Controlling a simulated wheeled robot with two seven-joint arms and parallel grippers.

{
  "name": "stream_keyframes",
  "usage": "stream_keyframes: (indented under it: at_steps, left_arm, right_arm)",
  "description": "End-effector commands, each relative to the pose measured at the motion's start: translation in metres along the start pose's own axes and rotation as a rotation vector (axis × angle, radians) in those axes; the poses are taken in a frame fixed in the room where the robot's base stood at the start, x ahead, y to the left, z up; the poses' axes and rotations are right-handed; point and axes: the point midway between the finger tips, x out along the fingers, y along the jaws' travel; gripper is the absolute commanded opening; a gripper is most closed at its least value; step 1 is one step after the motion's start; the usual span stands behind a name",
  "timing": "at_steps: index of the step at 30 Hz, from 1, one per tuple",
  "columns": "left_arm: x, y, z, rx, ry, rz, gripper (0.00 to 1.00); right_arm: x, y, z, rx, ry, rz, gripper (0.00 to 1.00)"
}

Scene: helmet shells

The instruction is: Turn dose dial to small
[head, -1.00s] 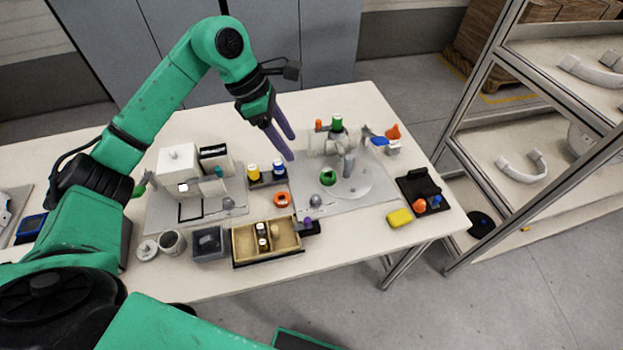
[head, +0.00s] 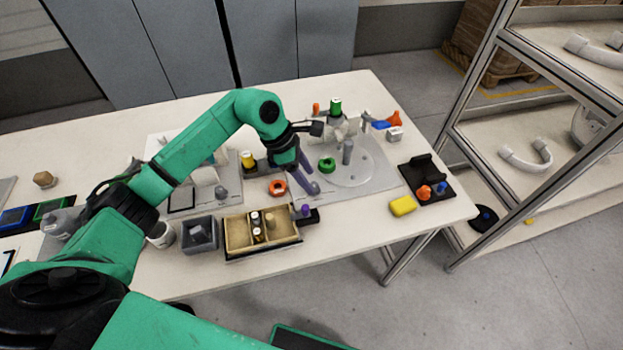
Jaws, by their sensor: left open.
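My left gripper (head: 311,182), with purple fingers, is open and points down over the front left part of a light grey plate (head: 375,183). A small grey knob (head: 315,188) at this corner of the plate is right by the fingertips and partly covered by them; it may be the dose dial, but no label or setting is readable. I cannot tell whether the fingers touch it. On the same plate are a green ring-shaped part (head: 327,164) and an upright grey cylinder (head: 347,152). My right gripper is not in view.
An orange ring (head: 277,187) and a wooden tray (head: 237,234) lie close to the left gripper. A purple-topped piece (head: 302,211) stands in front. A yellow block (head: 403,205) and black holder (head: 427,180) are to the right. My left arm covers the left side.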

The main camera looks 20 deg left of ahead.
Motion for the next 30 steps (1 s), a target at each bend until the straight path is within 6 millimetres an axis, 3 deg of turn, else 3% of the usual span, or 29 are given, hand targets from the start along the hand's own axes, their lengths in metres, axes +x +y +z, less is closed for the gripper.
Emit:
stream_keyframes:
  at_steps: [6,13,14,18,30]
  left_arm:
    - [0.029,0.0,0.0,0.0,-0.001,-0.001,0.6]
    - [0.032,0.0,0.0,0.0,0.001,0.0,0.6]
    - [0.032,0.0,0.0,0.0,0.001,0.0,0.56]
    - [0.031,0.0,0.0,0.0,0.001,0.001,0.03]
    - [0.031,0.0,-0.001,-0.03,0.001,0.014,0.0]
  right_arm:
    - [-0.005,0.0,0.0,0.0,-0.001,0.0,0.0]
    - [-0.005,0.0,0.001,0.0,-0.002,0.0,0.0]
    - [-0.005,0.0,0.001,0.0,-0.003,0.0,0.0]
    - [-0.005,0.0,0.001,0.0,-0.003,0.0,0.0]
    - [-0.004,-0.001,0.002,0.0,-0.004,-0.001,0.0]
